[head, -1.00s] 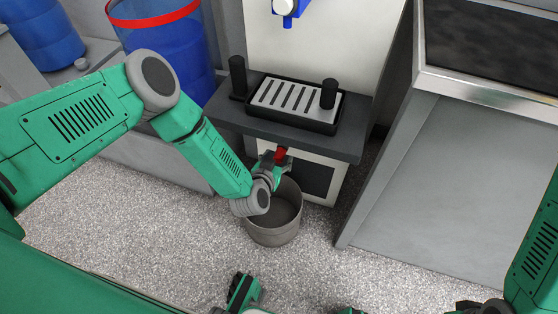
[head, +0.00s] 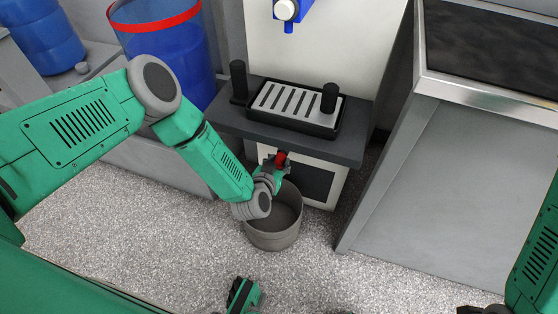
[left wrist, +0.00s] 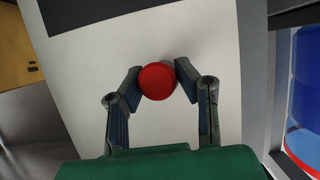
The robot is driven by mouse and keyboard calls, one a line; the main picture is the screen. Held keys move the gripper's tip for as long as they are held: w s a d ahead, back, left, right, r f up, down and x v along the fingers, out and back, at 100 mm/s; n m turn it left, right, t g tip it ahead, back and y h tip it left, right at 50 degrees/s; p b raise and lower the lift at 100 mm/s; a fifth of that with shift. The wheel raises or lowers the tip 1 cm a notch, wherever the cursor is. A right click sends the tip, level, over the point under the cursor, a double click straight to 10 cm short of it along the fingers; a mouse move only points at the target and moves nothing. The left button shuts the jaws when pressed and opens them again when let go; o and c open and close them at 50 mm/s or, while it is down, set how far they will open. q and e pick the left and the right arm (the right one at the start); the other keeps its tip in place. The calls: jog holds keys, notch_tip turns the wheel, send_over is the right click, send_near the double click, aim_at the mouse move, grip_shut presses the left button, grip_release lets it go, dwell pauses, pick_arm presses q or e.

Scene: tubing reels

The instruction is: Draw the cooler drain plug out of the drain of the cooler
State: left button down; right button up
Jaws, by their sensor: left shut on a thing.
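The red drain plug (left wrist: 157,81) shows between my left gripper's fingers in the left wrist view, against the cooler's white front. It also shows as a small red end (head: 281,157) under the dark shelf in the head view. My left gripper (head: 274,165) is shut on the plug, with a fingertip on each side of it. The cooler (head: 330,50) is the white cabinet with a blue tap and a drip tray. The drain is hidden behind the plug, so I cannot tell how deep the plug sits.
A grey bucket (head: 273,232) stands on the floor below my left gripper. The dark shelf (head: 345,148) with the drip tray (head: 293,108) juts out just above it. A grey metal stand (head: 440,190) is to the right. Blue barrels (head: 165,50) stand at the left.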

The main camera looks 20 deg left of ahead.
pick_arm(q)
jog(key=s+p, duration=0.3)
jog(key=s, duration=0.3)
jog(key=shift+s, duration=0.35)
dwell(0.8)
jog(key=shift+a, duration=0.1)
notch_tip(320, 180, up, 8)
jog(key=p, duration=0.7)
jog(key=shift+p, duration=0.3)
dwell(0.4)
